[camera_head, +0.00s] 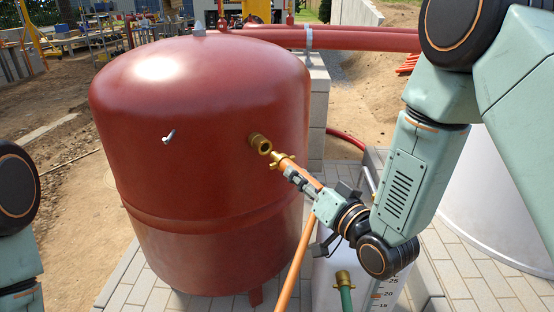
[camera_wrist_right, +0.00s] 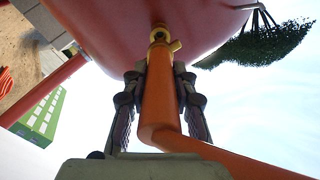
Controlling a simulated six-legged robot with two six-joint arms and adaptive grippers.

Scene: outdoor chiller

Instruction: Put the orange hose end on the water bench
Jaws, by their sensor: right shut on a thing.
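The orange hose (camera_head: 300,255) has a brass end fitting (camera_head: 281,161) with small side lugs. My right gripper (camera_head: 300,182) is shut on the hose just behind that fitting. In the right wrist view the hose (camera_wrist_right: 160,105) lies between the two fingers. The fitting points at a brass port (camera_head: 259,143) on the side of the red tank (camera_head: 200,130), close to it; in the right wrist view they overlap, and I cannot tell whether they touch. The hose hangs down from my gripper. My left arm shows at the left edge, its gripper outside the view. I cannot identify the water bench.
A green hose with a brass end (camera_head: 343,283) stands before a white container with a number scale (camera_head: 388,290). A small metal valve (camera_head: 169,136) sticks out of the tank front. Red pipes (camera_head: 360,39) run behind. Grey paving (camera_head: 480,270) surrounds the tank.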

